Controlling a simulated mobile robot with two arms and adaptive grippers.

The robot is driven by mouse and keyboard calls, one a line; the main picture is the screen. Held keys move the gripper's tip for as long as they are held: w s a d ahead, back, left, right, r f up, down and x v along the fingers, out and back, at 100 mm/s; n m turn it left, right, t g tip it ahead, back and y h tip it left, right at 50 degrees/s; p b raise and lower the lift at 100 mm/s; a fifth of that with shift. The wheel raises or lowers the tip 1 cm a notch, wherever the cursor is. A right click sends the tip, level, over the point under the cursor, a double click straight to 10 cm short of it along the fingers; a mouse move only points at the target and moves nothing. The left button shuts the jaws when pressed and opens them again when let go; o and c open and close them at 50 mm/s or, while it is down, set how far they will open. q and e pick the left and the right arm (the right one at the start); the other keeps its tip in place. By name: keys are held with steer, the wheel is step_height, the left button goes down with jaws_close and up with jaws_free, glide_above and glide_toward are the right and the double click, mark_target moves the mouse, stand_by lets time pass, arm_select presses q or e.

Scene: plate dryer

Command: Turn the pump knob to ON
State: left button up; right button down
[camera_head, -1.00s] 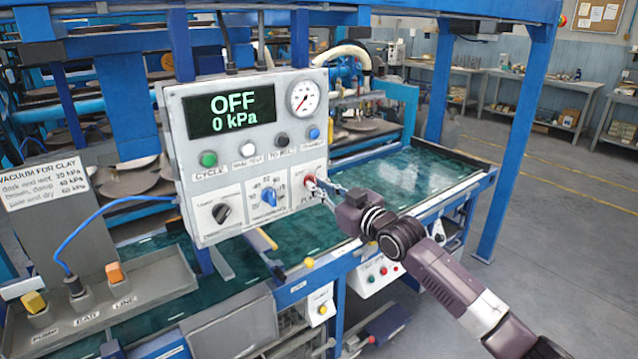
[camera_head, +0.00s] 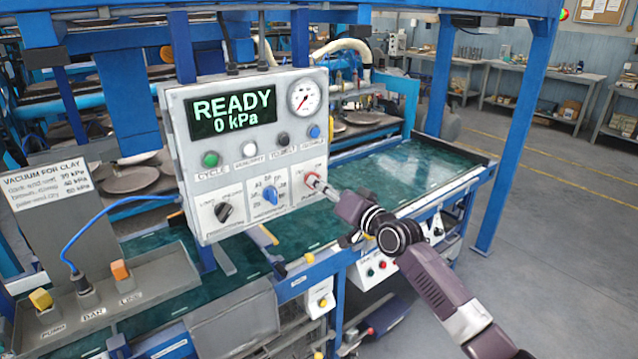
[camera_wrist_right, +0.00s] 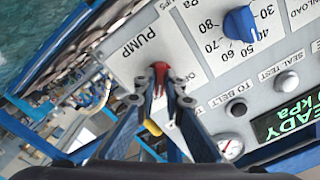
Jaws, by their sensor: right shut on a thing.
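The red pump knob (camera_wrist_right: 160,75) sits on the grey control panel (camera_head: 180,160), next to the word PUMP in the right wrist view. My right gripper (camera_wrist_right: 163,92) is shut on this knob. In the head view the gripper (camera_head: 318,184) reaches the panel's lower right and mostly hides the knob. The panel display (camera_head: 233,111) reads READY and 0 kPa; in the right wrist view the display (camera_wrist_right: 283,117) is partly cut off. My left gripper is not in view.
A blue dial (camera_head: 270,196) and a black knob (camera_head: 222,211) are left of the pump knob. Green, white, black and blue buttons run in a row above. A gauge (camera_head: 303,97) is at the panel's upper right. Green wet tabletop (camera_head: 420,165) lies behind my arm.

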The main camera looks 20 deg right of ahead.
steer(key=shift+m, duration=0.6)
steer(key=c, duration=2)
jaws_free()
steer(key=v, duration=1.2)
